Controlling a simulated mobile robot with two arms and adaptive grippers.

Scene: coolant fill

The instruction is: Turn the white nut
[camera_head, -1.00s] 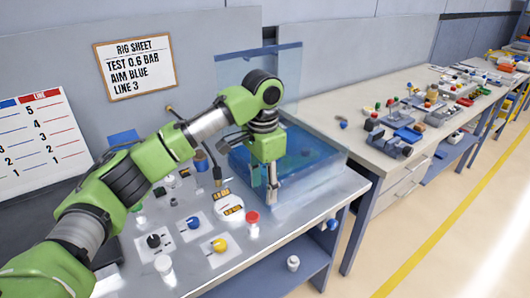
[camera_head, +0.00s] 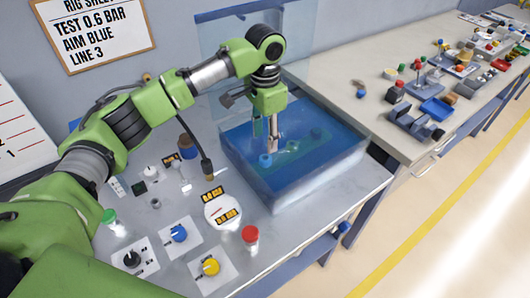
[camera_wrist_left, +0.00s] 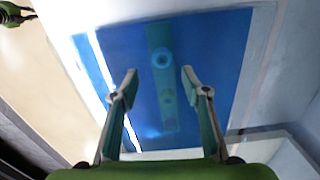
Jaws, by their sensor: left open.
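My left gripper (camera_head: 270,142) points down over the clear tank (camera_head: 330,172), which has blue liquid in it. It is open and empty; in the left wrist view its two fingers (camera_wrist_left: 159,84) stand wide apart. Below and beyond them a teal bar (camera_wrist_left: 160,82) lies in the blue, with a round, ringed fitting (camera_wrist_left: 161,58) near its far end. It looks blue through the liquid; I cannot tell whether it is the white nut. A small blue round piece (camera_head: 265,160) shows just below the fingertips in the head view. The right gripper is not in view.
A white round gauge (camera_head: 222,211), a red-capped container (camera_head: 250,241), a yellow knob (camera_head: 211,267) and a blue knob (camera_head: 179,233) stand in front of the tank. A dark hose (camera_head: 206,160) rises at the tank's left. A second bench (camera_head: 350,70) with small parts lies right.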

